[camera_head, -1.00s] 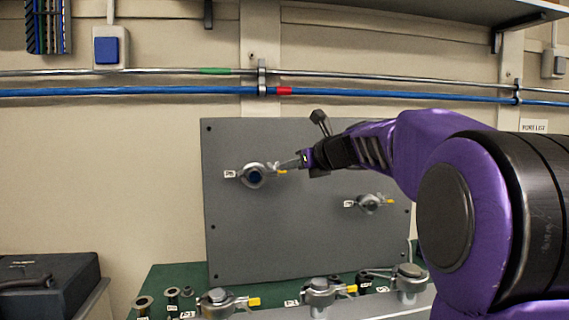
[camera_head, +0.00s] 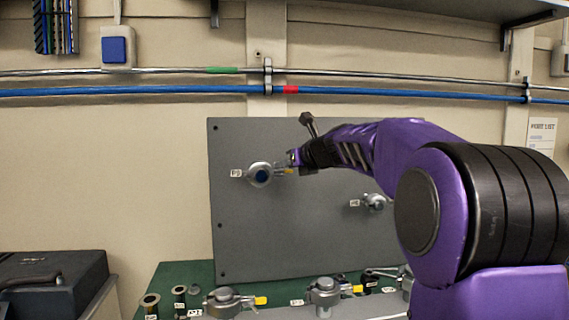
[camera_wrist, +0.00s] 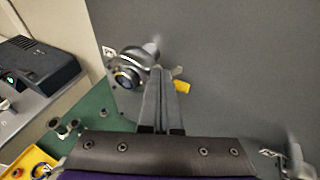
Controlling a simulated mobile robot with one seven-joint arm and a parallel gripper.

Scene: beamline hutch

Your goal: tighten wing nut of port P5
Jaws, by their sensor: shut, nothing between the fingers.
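A grey clamp with a dark blue centre (camera_head: 260,174) sits at the upper left of the upright grey panel (camera_head: 240,240). The small label (camera_head: 236,173) beside it looks like P5, but is hard to read. The clamp also shows in the wrist view (camera_wrist: 127,77). Its wing nut side, with a yellow tag (camera_wrist: 182,86), is on the right, partly hidden by my fingers. My gripper (camera_wrist: 160,74) is shut and empty, its fingertips right beside the wing nut. I cannot tell whether they touch it. In the head view my gripper (camera_head: 291,158) is at the clamp's right side.
A second clamp (camera_head: 375,202) sits lower right on the panel, partly near my arm. Several clamps, such as one with a yellow tag (camera_head: 228,301), stand along the bench front. A black case (camera_head: 50,280) is at lower left. Pipes (camera_head: 180,91) cross the wall above.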

